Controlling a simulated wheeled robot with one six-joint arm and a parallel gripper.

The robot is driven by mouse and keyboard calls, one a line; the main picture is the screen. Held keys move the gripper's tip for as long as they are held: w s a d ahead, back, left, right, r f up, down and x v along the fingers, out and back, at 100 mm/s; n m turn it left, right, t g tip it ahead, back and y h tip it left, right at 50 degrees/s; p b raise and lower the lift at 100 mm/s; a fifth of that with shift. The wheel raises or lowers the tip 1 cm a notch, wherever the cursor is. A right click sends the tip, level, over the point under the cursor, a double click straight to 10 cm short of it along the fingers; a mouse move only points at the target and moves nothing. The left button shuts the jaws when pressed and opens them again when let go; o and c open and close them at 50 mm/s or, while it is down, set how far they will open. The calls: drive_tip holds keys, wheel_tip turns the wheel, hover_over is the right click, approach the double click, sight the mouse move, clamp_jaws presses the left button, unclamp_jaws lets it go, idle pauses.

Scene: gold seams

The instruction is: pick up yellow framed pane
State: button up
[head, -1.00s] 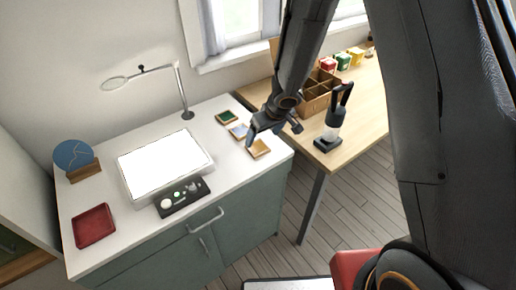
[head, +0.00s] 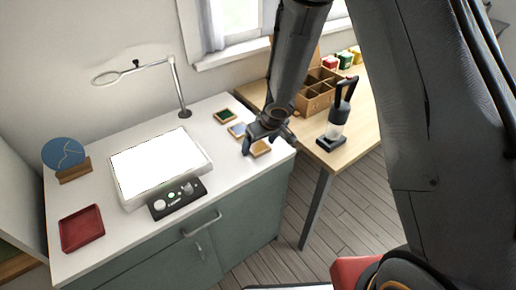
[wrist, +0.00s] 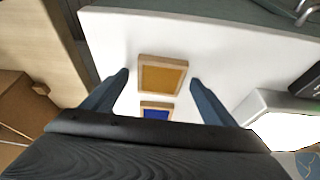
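The yellow framed pane (head: 260,149) lies flat near the right front corner of the white counter. In the wrist view the yellow pane (wrist: 162,75) shows its amber face and light wooden frame, between my fingertips in the picture. My gripper (head: 264,146) is open above it, with one finger on either side in the wrist view (wrist: 158,80). I cannot tell the height of the fingertips above the counter. A blue framed pane (wrist: 156,110) lies just behind it, partly hidden by my gripper's body. A green framed pane (head: 225,116) lies farther back.
A bright light panel (head: 160,162) and a black control box (head: 177,198) lie left on the counter. A wooden table (head: 350,150) with a lantern-like black device (head: 336,125) and a divided wooden box (head: 318,92) stands to the right. A red tray (head: 82,228) is front left.

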drive_tip(key=c, duration=1.1)
